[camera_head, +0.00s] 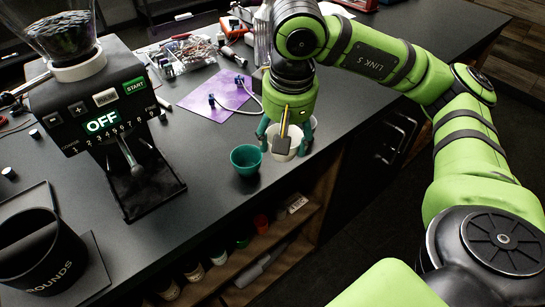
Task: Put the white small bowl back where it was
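The white small bowl (284,151) is near the front edge of the dark counter, right of a green bowl (246,161). My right gripper (285,139) points down over the white bowl, with its teal fingers spread to either side of it. The gripper partly covers the bowl. I cannot tell whether the fingers touch the bowl, or whether it rests on the counter or is slightly raised. My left gripper is not in view.
A grinder (104,112) with a lit OFF display stands at left, with a black bin (38,256) marked "ROUNDS" in front. A purple mat (203,87) with blue-ended cable lies behind the bowls. An open shelf (225,271) is below the edge. The counter (205,160) between grinder and bowls is clear.

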